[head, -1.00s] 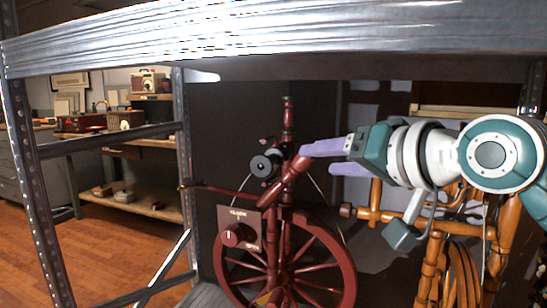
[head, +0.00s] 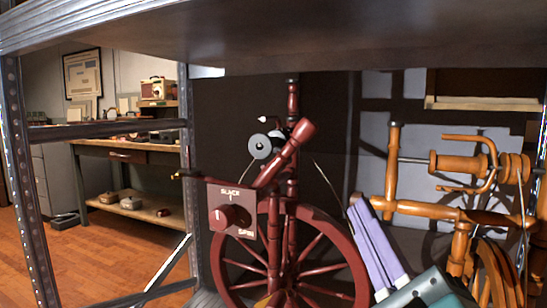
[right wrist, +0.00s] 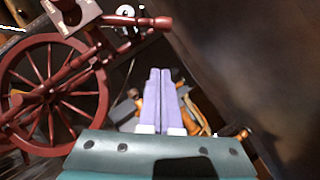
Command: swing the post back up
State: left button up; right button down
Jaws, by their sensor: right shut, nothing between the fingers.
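The dark red spinning wheel (head: 291,212) stands on the shelf. Its thick turned post (head: 281,165) is tilted, leaning up to the right and ending in a flared knob beside the upright spindle. The post's flared end also shows in the right wrist view (right wrist: 152,24), at the upper middle. My right gripper (head: 358,203) is low and to the right of the post, apart from it, beside the wheel's right rim. Its lilac fingers are together and empty in the right wrist view (right wrist: 160,72). My left gripper is in neither view.
A panel marked "SLACK" with a red knob (head: 229,216) sits in front of the wheel. An orange wooden spinning wheel (head: 455,212) stands close on the right. A metal shelf beam (head: 300,35) crosses overhead; a shelf upright (head: 190,180) stands left.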

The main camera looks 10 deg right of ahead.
aim_at(284, 159)
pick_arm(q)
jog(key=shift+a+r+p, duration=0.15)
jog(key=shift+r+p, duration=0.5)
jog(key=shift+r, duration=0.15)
pick_arm(e)
jog(key=w+a+r, duration=0.1)
jog(key=w+r, duration=0.4)
jog(key=w, duration=0.5)
jog(key=shift+w+r, duration=0.2)
jog(key=shift+r, duration=0.15)
